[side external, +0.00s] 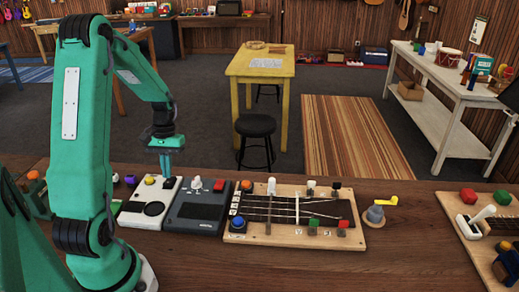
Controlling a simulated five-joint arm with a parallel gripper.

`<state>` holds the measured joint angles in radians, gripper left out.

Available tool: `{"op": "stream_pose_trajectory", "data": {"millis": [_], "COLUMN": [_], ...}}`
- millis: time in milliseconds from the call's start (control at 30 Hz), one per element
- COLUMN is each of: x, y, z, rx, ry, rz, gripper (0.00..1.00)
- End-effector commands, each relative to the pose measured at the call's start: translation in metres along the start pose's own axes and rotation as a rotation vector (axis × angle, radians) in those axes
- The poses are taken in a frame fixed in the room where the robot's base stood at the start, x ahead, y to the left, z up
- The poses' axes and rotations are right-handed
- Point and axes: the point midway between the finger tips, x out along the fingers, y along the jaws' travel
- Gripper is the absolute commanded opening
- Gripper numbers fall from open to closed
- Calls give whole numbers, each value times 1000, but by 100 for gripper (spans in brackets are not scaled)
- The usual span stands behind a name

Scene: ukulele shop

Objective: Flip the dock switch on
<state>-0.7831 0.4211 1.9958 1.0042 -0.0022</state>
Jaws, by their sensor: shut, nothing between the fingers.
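My gripper (166,171) points down, shut and empty, above the back right part of a white device (133,219). I cannot tell whether its tips touch anything. The white device has a yellow knob (150,180) and a dark round pad (154,208). To its right stands a dark grey device (201,207) with a small white upright part (196,183) and a red block-like part (220,185). No readable label marks the dock switch, so I cannot tell for sure which part it is or how it is set.
A wooden board (350,239) with strings and coloured knobs lies right of the grey device. A grey knob with a yellow lever (375,213) stands beside it. Another board (449,202) is at the far right. Bare counter (415,240) lies between them.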

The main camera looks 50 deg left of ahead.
Motion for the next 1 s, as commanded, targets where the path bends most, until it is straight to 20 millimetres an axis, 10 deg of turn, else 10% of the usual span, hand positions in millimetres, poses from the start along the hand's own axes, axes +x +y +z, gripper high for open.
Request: {"op": "stream_pose_trajectory", "data": {"millis": [1000], "x": [21], "y": [0], "z": [1], "rx": [0], "ry": [0], "rz": [0], "gripper": [0]}}
